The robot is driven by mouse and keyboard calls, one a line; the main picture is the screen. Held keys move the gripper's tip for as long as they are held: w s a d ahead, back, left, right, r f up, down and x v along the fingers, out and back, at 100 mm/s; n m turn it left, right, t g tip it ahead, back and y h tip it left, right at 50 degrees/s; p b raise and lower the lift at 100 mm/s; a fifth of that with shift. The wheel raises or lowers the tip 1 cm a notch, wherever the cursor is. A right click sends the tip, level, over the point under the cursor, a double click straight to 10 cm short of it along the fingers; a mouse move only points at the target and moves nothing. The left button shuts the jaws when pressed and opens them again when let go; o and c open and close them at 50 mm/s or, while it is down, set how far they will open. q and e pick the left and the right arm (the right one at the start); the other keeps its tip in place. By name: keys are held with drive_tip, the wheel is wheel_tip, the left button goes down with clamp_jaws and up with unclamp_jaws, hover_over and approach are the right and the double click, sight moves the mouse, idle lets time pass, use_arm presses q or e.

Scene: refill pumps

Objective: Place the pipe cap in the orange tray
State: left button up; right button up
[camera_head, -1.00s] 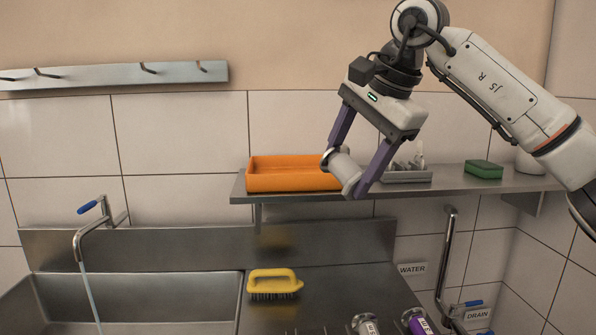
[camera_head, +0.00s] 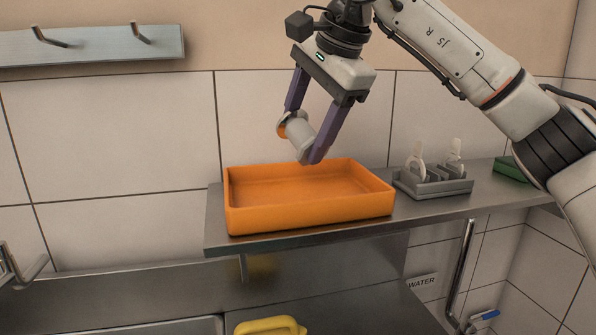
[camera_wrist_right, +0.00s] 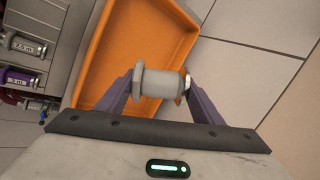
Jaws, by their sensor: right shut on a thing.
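The pipe cap (camera_head: 301,134) is a light grey cylinder with a flanged end, held tilted between the purple fingers of my right gripper (camera_head: 304,137). In the right wrist view, the cap (camera_wrist_right: 158,84) lies across between the two fingertips of the gripper (camera_wrist_right: 160,88). The orange tray (camera_head: 300,214) stands on the metal shelf and looks empty. The cap and fingertips are above the tray's back part in the head view, apart from its floor. In the right wrist view the tray (camera_wrist_right: 108,52) lies beyond the cap. My left gripper is not in view.
A grey holder (camera_head: 440,187) with white pieces stands on the metal shelf (camera_head: 460,208) right of the tray, with a green sponge (camera_head: 512,169) further right. A yellow brush (camera_head: 270,326) lies below. A hook rail (camera_head: 90,46) is on the wall.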

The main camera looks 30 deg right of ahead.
drive_tip(key=shift+f, duration=3.2)
drive_tip(key=o, duration=1.2)
drive_tip(key=shift+r, duration=0.25)
drive_tip(key=v, duration=1.1)
drive_tip(key=shift+s+r, duration=0.3)
drive_tip(key=shift+r, duration=0.05)
